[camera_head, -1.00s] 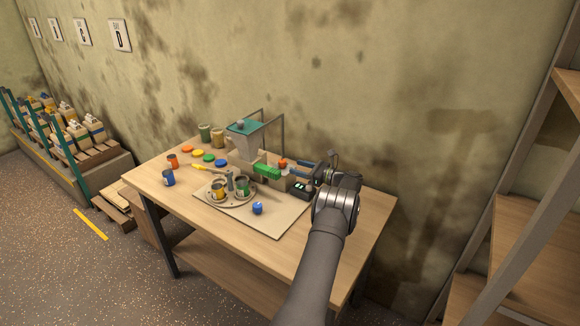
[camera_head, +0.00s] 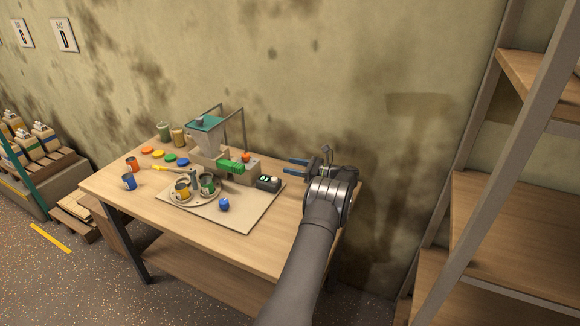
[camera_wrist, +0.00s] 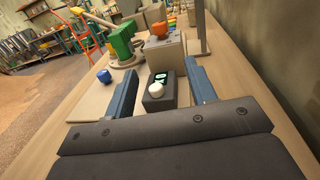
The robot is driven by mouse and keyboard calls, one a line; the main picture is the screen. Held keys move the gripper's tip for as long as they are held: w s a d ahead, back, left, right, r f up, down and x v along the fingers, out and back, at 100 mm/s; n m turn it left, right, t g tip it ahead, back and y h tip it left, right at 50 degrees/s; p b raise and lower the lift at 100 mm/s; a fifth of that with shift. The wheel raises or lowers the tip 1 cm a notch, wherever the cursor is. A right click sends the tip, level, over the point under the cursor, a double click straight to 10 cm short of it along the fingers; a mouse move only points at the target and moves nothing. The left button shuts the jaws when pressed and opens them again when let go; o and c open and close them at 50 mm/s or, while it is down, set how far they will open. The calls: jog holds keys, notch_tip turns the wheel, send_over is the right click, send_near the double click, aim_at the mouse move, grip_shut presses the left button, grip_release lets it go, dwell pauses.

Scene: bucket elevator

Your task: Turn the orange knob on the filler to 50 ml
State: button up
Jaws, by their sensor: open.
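The filler (camera_head: 208,145) stands at the back of the table, with a teal-topped hopper and a green block (camera_head: 231,168) on its front. Its orange knob (camera_head: 246,157) sits on top of the filler's right end; the wrist view also shows the knob (camera_wrist: 160,29) ahead, beyond the jaws. The knob's setting and any scale are too small to read. My gripper (camera_head: 289,168) is open and empty, to the right of the knob and clear of it. In the wrist view its blue fingers (camera_wrist: 160,66) are wide apart.
A dark box (camera_wrist: 154,101) with a lit display and white button lies between filler and gripper, low in the wrist view. A blue container (camera_head: 224,204) stands on the mat (camera_head: 243,218). A round tray (camera_head: 170,197) holds cans. A shelf (camera_head: 510,220) is at right.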

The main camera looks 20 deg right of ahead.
jog(key=m+t+h, duration=0.5)
jog(key=h, duration=0.1)
send_near(248, 157)
jog(key=x, duration=1)
jog(key=c, duration=1)
